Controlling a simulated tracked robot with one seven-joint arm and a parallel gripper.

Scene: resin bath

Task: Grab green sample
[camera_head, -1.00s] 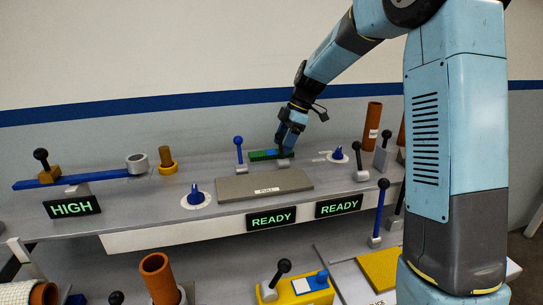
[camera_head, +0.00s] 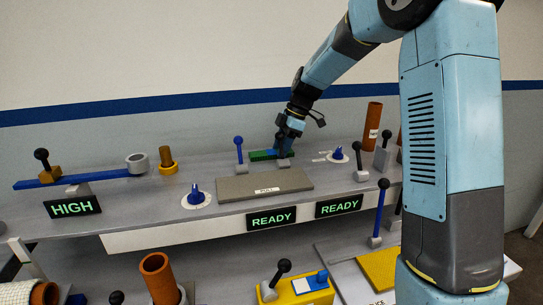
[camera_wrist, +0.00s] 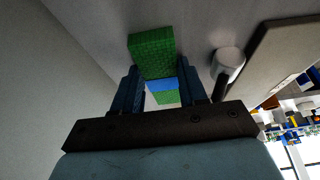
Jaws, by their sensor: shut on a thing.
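The green sample (camera_head: 260,155) is a green block with a blue band, lying at the back of the grey bench. It shows larger in the wrist view (camera_wrist: 152,50), with its blue band and a green end between the two fingers. My gripper (camera_head: 284,150) is at the sample's right part, behind a black-knobbed lever. In the wrist view my gripper (camera_wrist: 163,88) has one dark blue finger on each side of the sample and is shut on it. The lever partly hides the fingertips in the head view.
A black-knobbed lever (camera_head: 283,147) stands just in front of my gripper, and a blue lever (camera_head: 239,150) stands left of the sample. A grey PULL plate (camera_head: 264,185) lies in front. A brown tube (camera_head: 373,125) stands to the right. READY signs (camera_head: 271,219) hang on the front edge.

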